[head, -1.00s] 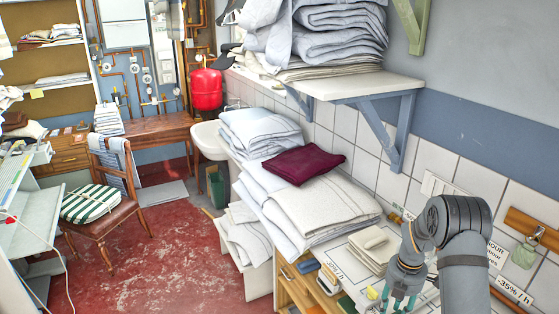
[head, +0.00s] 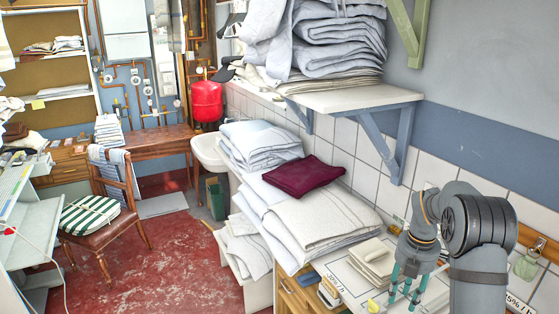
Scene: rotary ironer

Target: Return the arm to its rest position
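My arm comes in at the lower right in the head view. My gripper (head: 405,291) points down over the right end of the worktop, to the right of a small stack of folded cream cloths (head: 371,262). Its teal fingers are spread apart and I see nothing between them. The fingertips are near the worktop in the picture; I cannot tell the exact gap.
Folded white linen (head: 322,222) and a dark red cloth (head: 303,178) lie left of my arm. Above is a white shelf (head: 355,92) with blue brackets and stacked linen. A tiled wall stands close behind my arm. A chair (head: 104,232) stands on the open red floor.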

